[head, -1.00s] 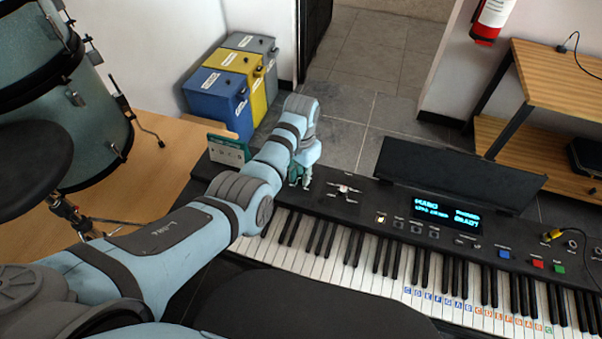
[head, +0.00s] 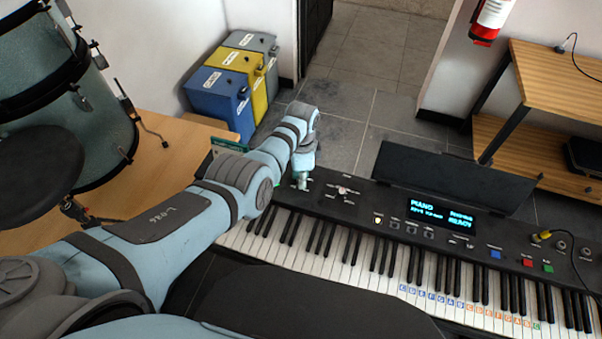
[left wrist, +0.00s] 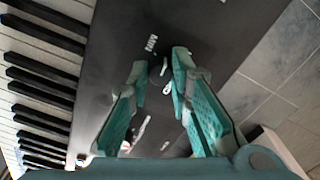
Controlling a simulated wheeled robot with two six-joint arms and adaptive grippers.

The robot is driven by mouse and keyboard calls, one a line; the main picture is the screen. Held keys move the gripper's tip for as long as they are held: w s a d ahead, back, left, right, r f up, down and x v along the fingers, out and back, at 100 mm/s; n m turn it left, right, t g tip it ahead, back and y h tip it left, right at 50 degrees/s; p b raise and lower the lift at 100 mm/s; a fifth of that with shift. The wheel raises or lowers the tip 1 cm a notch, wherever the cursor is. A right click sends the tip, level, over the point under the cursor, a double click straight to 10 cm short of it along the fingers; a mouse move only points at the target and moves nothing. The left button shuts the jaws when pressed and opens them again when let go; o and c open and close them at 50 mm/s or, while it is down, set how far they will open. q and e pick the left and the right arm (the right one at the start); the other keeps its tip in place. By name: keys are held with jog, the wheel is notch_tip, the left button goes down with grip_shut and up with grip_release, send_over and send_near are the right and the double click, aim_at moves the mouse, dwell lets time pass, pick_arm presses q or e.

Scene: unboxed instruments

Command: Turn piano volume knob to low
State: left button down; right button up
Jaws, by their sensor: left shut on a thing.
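The black piano keyboard (head: 300,250) stands below the middle of the head view, its left end partly behind my left arm. My left gripper (head: 302,183) is at the left part of its control panel. In the left wrist view, the teal fingers of my left gripper (left wrist: 160,75) are on either side of a small dark volume knob (left wrist: 158,70) with a white pointer, shut on it. The fingers partly hide the knob. My right gripper is in neither view.
A small white-and-red control (head: 345,190) is on the panel, right of my gripper. The lit display (head: 438,214) reads PIANO and READY. A black music stand (head: 440,178) rises behind it. Drums (head: 70,120) stand at the left, and colored bins (head: 235,80) stand behind.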

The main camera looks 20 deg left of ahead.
pick_arm(q)
jog(key=m, duration=0.4)
jog(key=shift+m, duration=0.3)
jog(key=shift+m+p, duration=0.4)
jog(key=shift+m, duration=2.2)
jog(key=shift+f, duration=0.1)
jog(key=shift+d, duration=0.1)
jog(key=c, duration=1.5)
grip_release()
jog(key=shift+o, duration=0.2)
